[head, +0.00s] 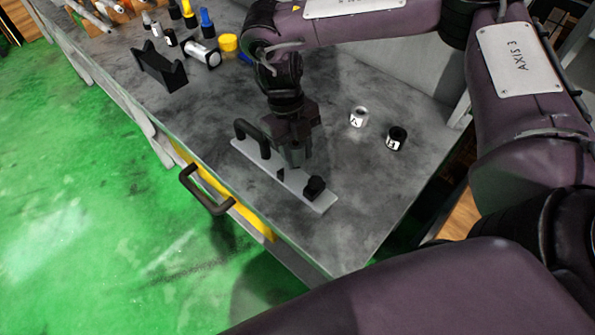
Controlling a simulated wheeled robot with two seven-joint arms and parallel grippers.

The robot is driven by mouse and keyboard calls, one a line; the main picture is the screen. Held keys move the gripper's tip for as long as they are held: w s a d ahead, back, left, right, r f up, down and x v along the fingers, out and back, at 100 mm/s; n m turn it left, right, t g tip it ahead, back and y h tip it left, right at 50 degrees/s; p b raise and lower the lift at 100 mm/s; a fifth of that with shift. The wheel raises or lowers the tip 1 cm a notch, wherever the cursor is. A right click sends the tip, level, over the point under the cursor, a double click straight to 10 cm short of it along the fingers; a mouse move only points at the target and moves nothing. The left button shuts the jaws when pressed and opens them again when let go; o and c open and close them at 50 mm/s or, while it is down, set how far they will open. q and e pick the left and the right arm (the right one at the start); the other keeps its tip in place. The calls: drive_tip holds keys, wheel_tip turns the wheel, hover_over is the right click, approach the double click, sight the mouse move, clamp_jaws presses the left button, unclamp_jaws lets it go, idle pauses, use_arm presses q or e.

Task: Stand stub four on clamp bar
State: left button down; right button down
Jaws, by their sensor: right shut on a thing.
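The clamp bar (247,150), a light grey strip with a black arched handle at its far left end and a black knob at its near right end, lies on the grey bench. My right gripper (296,162) points down over the middle of the bar. It is shut on a small dark piece, mostly hidden by the fingers. I take this to be stub four, but no number shows. I cannot tell whether it touches the bar. A small dark part (281,174) shows on the bar beside the fingers. My left gripper is not in view.
A white labelled stub (358,117) and a black labelled stub (396,139) stand right of the gripper. A black V-shaped block (160,68), a silver cylinder (202,53) and a yellow round piece (229,42) are at the back left. A drawer handle (205,190) juts from the bench front.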

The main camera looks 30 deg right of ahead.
sight(297, 161)
wheel_tip(297, 161, down, 3)
drive_tip(key=shift+f, duration=0.15)
wheel_tip(297, 161, down, 3)
drive_tip(key=shift+f+b, duration=0.1)
drive_tip(key=shift+b, duration=0.4)
drive_tip(key=shift+f, duration=0.35)
drive_tip(key=shift+f, duration=0.15)
drive_tip(key=c, duration=0.9)
unclamp_jaws()
drive_tip(key=shift+c, duration=0.2)
drive_tip(key=p+v, duration=0.1)
drive_tip(key=v, duration=1.1)
drive_tip(key=shift+r, duration=0.25)
